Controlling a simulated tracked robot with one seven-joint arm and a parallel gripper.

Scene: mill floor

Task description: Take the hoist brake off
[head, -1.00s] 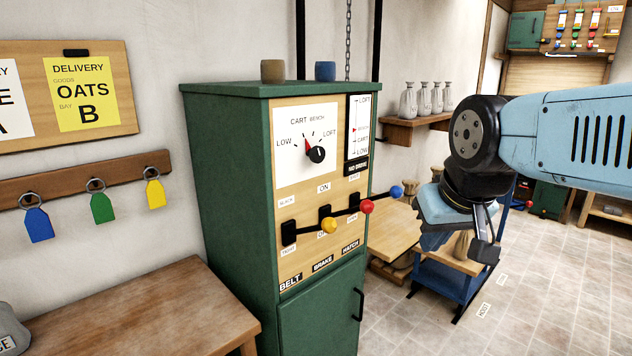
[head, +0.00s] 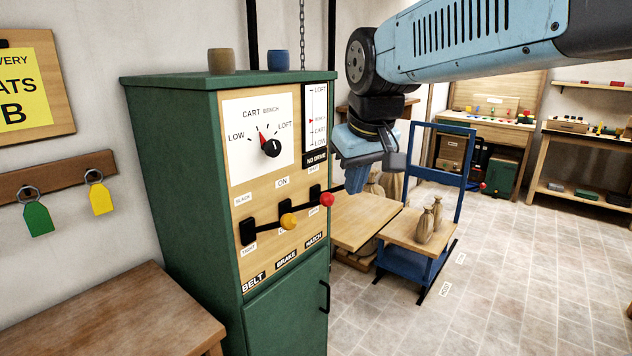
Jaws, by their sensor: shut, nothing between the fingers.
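A green cabinet (head: 180,180) carries three levers on a wooden panel, above the labels BELT, BRAKE and HATCH. The brake lever appears to be the one with the red knob (head: 327,199), sticking out towards me; ON is printed above its slot and the lower label is partly covered by the yellow knob (head: 289,221). That knob's lever comes from the belt slot. The blue knob is hidden behind my gripper. My gripper (head: 362,186) is shut and empty, pointing down, up and right of the red knob in the picture, apart from it.
A dial (head: 271,147) and a vertical gauge reading NO DRIVE (head: 317,157) sit above the levers. A wooden table (head: 110,305) stands at the left. A blue cart (head: 440,185) with sacks stands right of the cabinet. Open tiled floor (head: 530,260) lies to the right.

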